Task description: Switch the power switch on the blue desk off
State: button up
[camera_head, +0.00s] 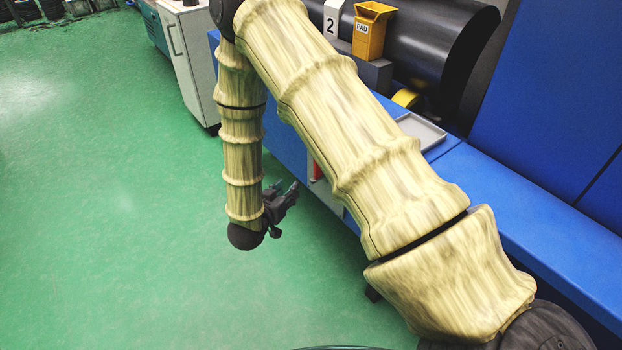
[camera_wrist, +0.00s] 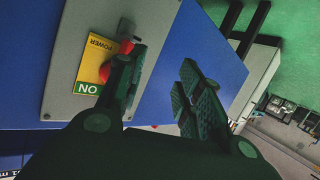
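The power switch panel (camera_wrist: 68,95) is a grey plate on the side of the blue desk (camera_wrist: 35,50). Its yellow POWER label (camera_wrist: 97,58) has a green ON strip (camera_wrist: 88,87). A red switch part (camera_wrist: 105,72) shows beside the label, partly hidden behind one finger; I cannot tell its position. My gripper (camera_wrist: 163,62) is open and empty, its left finger overlapping the switch in view, the right finger over blue. Contact cannot be told. In the head view my gripper (camera_head: 284,190) is left of the desk side, near a red part (camera_head: 316,172).
A grey tray (camera_head: 422,131) and a yellow PAD box (camera_head: 371,32) sit on the desk, by a large black cylinder (camera_head: 430,40). A white cabinet (camera_head: 192,60) stands behind my arm. Green floor (camera_head: 110,230) is open to the left.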

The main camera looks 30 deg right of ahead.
notch_tip(320, 180, up, 4)
jog(key=w+m+g+h+b, duration=0.2)
jog(key=m+g+h+b, duration=0.55)
jog(key=b, duration=0.35)
jog(key=shift+m+y, duration=0.25)
jog(key=shift+y, duration=0.2)
jog(key=d, duration=0.3)
jog(key=d+b, duration=0.1)
jog(key=d, duration=0.3)
jog(key=d+b, duration=0.1)
jog(key=d, duration=0.2)
jog(key=shift+w+d+r, duration=0.2)
jog(key=shift+r, duration=0.05)
grip_shut()
